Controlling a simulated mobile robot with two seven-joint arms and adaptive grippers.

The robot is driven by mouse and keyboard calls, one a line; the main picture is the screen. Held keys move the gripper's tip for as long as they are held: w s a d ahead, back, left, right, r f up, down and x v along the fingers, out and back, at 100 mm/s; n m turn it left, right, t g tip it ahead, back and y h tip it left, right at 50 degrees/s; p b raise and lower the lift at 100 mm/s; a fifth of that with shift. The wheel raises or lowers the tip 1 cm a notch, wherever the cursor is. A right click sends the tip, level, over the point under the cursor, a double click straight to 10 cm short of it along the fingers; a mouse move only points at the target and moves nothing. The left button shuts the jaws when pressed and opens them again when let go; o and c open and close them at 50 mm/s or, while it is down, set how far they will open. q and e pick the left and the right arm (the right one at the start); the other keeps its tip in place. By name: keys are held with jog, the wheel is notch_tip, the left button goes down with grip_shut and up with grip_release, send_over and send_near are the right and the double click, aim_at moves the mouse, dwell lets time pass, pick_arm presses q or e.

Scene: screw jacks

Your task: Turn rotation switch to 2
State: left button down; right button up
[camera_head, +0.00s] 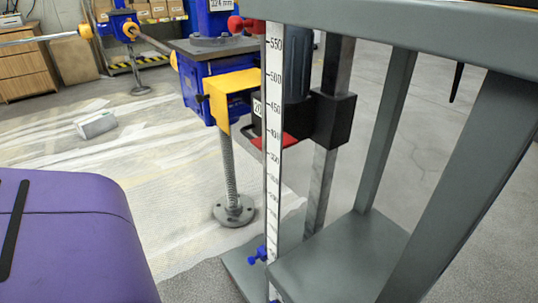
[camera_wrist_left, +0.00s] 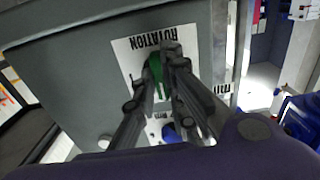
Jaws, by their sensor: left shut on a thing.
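In the left wrist view, the rotation switch (camera_wrist_left: 155,66) is a green knob on a white plate (camera_wrist_left: 127,62) lettered ROTATION, which appears upside down. The plate sits on a grey panel (camera_wrist_left: 70,75). My left gripper (camera_wrist_left: 166,58) reaches over the plate with its dark fingers shut on the green knob. The fingers hide much of the knob and plate, so the switch's number setting cannot be read. The switch and my left gripper do not show in the head view. My right gripper is in neither view.
In the left wrist view, a blue knob (camera_wrist_left: 170,132) sits below the fingers. In the head view, a vertical scale (camera_head: 274,120) stands beside a grey steel frame (camera_head: 345,262). A blue screw-jack unit with a yellow bracket (camera_head: 232,88) is behind it.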

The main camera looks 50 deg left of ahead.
pick_arm(q)
jog(key=c, duration=1.8)
grip_release()
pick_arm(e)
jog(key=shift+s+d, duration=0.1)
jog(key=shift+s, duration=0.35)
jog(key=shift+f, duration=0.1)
pick_arm(q)
jog(key=s, duration=1.2)
jog(key=shift+s+a, duration=0.15)
jog(key=shift+a, duration=0.3)
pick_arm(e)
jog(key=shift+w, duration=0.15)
